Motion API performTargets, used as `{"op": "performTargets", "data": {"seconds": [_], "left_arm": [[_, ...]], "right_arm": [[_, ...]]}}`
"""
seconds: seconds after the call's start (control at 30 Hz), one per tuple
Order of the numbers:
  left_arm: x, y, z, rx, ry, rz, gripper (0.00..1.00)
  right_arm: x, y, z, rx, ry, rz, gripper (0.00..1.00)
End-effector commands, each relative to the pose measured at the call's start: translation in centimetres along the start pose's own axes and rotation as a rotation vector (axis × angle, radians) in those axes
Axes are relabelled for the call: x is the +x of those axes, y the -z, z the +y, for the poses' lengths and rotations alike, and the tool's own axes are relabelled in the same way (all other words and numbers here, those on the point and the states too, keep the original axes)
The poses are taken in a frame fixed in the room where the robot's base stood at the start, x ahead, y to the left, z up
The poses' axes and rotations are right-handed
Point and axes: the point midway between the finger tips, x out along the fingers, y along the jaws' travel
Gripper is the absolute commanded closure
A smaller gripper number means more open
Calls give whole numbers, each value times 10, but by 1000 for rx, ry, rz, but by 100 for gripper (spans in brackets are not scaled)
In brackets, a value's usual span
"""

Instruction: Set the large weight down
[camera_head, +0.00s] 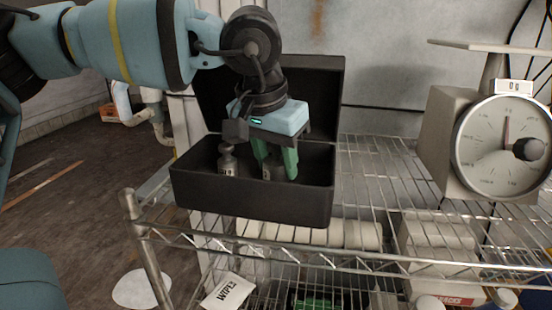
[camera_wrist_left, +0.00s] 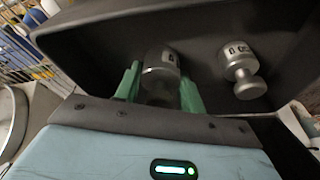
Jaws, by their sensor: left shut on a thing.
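My left gripper (camera_head: 276,165) reaches down into an open black box (camera_head: 250,203). Its green fingers are shut on the large weight (camera_wrist_left: 161,70), a silver metal cylinder low inside the box. In the head view only a small part of this weight (camera_head: 269,173) shows between the fingers. Whether its base touches the box floor I cannot tell. A second silver weight with a knob (camera_head: 228,161) stands in the box to the left of the gripper; it also shows in the wrist view (camera_wrist_left: 242,68), to the right of the fingers, apart from them. My right gripper is not in view.
The box sits on a wire rack shelf (camera_head: 375,195), its lid (camera_head: 325,95) raised behind my gripper. A dial scale (camera_head: 450,135) with an empty-looking plate stands at the right, its display reading 0 g. Bare shelf lies between box and scale.

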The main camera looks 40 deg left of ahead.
Motion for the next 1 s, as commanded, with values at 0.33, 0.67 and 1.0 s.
{"op": "performTargets", "data": {"seconds": [0.33, 0.67, 1.0], "left_arm": [[3, -1, 0, 0, 0, 0, 39], [-3, 0, 0, 0, 0, 1, 39], [-62, 1, 0, -1, 0, 6, 39]], "right_arm": [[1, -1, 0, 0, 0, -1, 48], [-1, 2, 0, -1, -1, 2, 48], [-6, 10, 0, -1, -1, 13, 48]]}}
